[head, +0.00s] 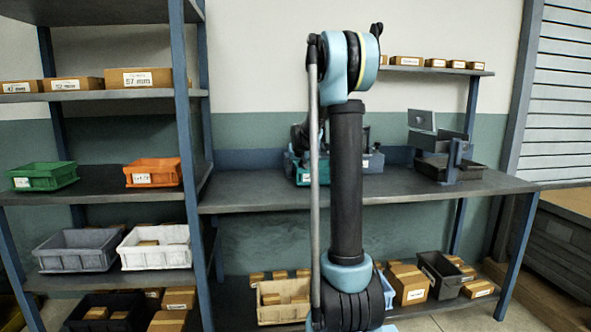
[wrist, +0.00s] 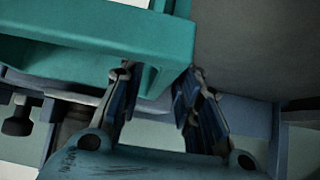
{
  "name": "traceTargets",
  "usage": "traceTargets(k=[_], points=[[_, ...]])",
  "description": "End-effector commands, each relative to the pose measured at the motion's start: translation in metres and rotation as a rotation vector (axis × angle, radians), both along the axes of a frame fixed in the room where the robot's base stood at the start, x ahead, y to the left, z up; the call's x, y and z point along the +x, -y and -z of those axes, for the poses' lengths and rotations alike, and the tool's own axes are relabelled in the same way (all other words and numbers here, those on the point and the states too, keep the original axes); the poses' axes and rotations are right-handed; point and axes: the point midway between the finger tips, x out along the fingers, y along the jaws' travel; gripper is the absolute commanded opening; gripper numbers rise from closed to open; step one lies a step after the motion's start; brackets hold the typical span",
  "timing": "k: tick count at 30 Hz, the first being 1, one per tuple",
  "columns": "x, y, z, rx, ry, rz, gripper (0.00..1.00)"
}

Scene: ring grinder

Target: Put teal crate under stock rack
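The teal crate (head: 304,176) is on the workbench in the head view, partly hidden behind my arm. In the wrist view the crate (wrist: 100,30) fills the upper left, with its rim and one corner close to my fingers. My gripper (wrist: 157,85) has its two fingers apart, one on each side of the crate's corner end. I cannot tell whether either finger touches it. In the head view the gripper is mostly hidden behind my arm. The stock rack (head: 183,130) stands at the left with several shelves.
A green crate (head: 42,176) and an orange crate (head: 153,172) sit on the rack's middle shelf. Grey and white crates are on the shelf below. A grey device (head: 440,150) stands on the bench (head: 400,187) at the right. Boxes and bins fill the shelf under the bench.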

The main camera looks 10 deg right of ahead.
Motion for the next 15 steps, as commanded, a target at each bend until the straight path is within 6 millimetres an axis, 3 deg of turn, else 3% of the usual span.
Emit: traceTargets(k=[9, 15], points=[[-0.001, 0.0, -0.001, 0.0, 0.0, 0.0, 0.32], [-0.013, 0.0, -0.012, 0.0, 0.0, 0.0, 0.32]])
